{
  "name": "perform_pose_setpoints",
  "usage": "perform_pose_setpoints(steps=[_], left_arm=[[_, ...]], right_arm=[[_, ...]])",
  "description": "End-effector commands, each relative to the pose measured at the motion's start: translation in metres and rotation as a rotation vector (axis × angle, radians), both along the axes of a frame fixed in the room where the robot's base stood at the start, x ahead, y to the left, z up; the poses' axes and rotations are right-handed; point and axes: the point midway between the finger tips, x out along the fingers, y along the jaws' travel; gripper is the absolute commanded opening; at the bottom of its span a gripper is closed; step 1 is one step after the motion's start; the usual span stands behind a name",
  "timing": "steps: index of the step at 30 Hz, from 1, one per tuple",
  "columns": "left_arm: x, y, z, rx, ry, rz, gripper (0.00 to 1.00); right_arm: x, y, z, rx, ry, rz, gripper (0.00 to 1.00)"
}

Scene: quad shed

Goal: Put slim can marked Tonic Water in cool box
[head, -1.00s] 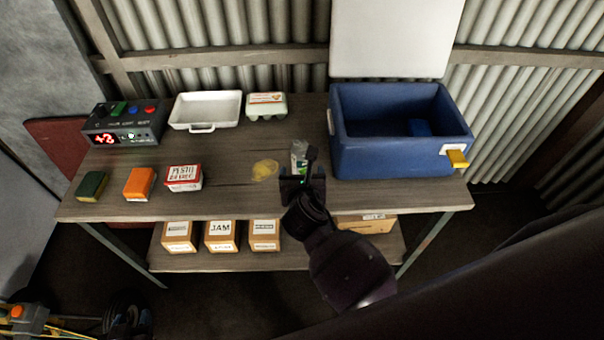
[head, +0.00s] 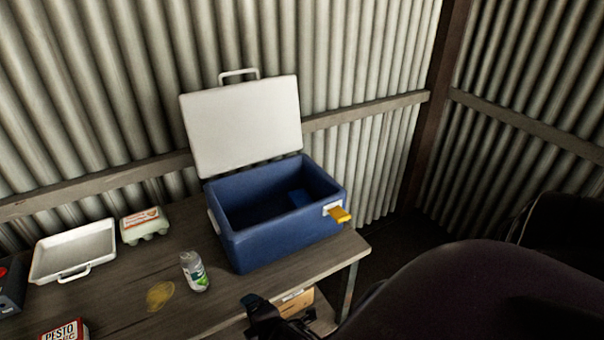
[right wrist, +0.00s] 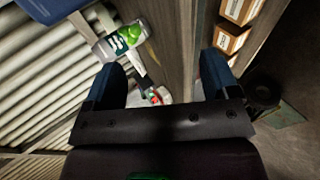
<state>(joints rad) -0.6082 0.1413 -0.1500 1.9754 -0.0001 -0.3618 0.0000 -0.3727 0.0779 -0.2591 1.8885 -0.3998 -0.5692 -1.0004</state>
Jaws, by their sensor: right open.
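A slim can (head: 195,271) with a silver top and a white and green label stands upright on the table, left of the cool box. Its lettering is too small to read. It also shows in the right wrist view (right wrist: 122,39), beyond the left finger. The blue cool box (head: 285,238) stands at the table's right end with its white lid (head: 243,126) raised. My right gripper (head: 264,312) is near the table's front edge, to the right of the can and apart from it. In the right wrist view its jaws (right wrist: 162,65) are open and empty. My left gripper is not in view.
A white tray (head: 74,252), an egg carton (head: 144,225), a pesto box (head: 64,331) and a yellow spill (head: 160,295) are left of the can.

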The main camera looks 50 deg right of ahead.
Motion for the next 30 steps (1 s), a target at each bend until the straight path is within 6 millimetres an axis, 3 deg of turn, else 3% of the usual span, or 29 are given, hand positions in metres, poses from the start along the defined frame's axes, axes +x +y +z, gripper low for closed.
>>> perform_pose_setpoints(steps=[9,15,21,30], left_arm=[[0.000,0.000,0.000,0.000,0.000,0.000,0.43],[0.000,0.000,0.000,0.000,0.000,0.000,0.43],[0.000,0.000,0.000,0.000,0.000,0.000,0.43],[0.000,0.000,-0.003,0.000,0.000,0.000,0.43]], right_arm=[[-0.060,-0.038,-0.012,0.731,-0.037,-0.417,0.81],[-0.084,-0.054,-0.011,1.051,-0.063,-0.607,0.81],[-0.091,-0.059,-0.010,1.162,-0.072,-0.673,0.81],[-0.090,-0.059,-0.013,1.164,-0.074,-0.672,0.81]])
